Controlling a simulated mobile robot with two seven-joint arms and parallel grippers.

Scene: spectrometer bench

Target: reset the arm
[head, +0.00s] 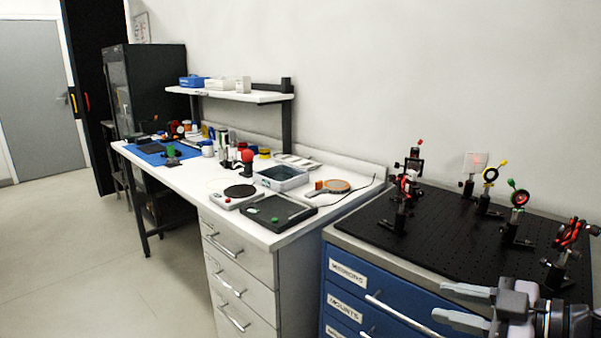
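My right gripper (439,301) is at the bottom right of the head view, pointing left. Its two fingers are apart with nothing between them. It is in front of the blue drawer cabinet (345,268), near the front edge of the black optical breadboard (450,232). Part of my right arm is cut off by the picture's edge. My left gripper is not in view.
Several optic mounts stand on the breadboard, including one with a yellow knob (490,175) and one with a green knob (519,198). The white bench (205,178) holds a grey tray (282,180), a hotplate-like device (240,191) and a dark flat box (278,212). Floor at left is clear.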

